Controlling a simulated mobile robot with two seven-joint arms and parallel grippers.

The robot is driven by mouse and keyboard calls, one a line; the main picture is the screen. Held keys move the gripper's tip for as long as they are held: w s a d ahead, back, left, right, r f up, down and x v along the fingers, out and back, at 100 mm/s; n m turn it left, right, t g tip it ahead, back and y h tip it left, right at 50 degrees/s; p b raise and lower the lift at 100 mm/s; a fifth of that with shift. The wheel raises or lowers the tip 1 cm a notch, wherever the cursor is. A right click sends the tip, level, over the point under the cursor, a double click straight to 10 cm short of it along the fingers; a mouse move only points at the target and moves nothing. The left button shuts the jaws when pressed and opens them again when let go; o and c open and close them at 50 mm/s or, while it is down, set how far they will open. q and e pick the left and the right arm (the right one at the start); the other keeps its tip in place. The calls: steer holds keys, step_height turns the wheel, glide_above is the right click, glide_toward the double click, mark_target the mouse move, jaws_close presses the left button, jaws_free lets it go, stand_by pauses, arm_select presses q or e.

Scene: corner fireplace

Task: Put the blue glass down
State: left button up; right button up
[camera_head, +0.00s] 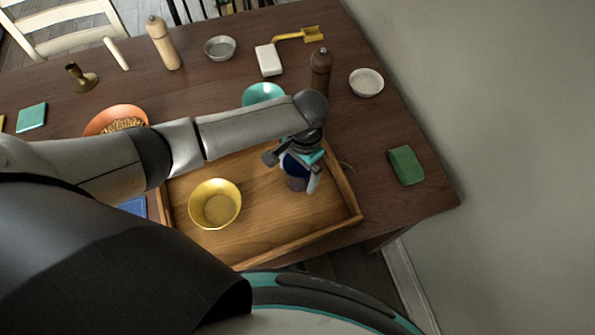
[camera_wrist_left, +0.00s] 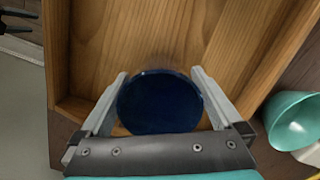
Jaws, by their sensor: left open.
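The blue glass (camera_head: 297,167) is at the right part of the wooden tray (camera_head: 262,222), between the fingers of my left gripper (camera_head: 294,173). In the left wrist view the glass (camera_wrist_left: 160,102) shows as a dark blue disc between the two open fingers (camera_wrist_left: 160,105), which flank it closely. It appears upright, over the tray's bare boards (camera_wrist_left: 150,35). Whether its base touches the tray is hard to tell. My left arm and hand hide part of it. My right gripper is not seen in the head view.
A yellow bowl (camera_head: 215,204) sits in the tray left of the glass. A teal bowl (camera_head: 263,93) and a brown pepper mill (camera_head: 320,70) stand behind the tray. A green sponge-like block (camera_head: 406,165) lies to the right. Bare tray floor lies between yellow bowl and glass.

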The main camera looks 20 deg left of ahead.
arm_select(q)
step_height(320, 180, up, 11)
steer(key=w+p, duration=0.1)
steer(key=p, duration=0.1)
steer(key=shift+d+p, duration=0.3)
steer(key=shift+d, duration=0.05)
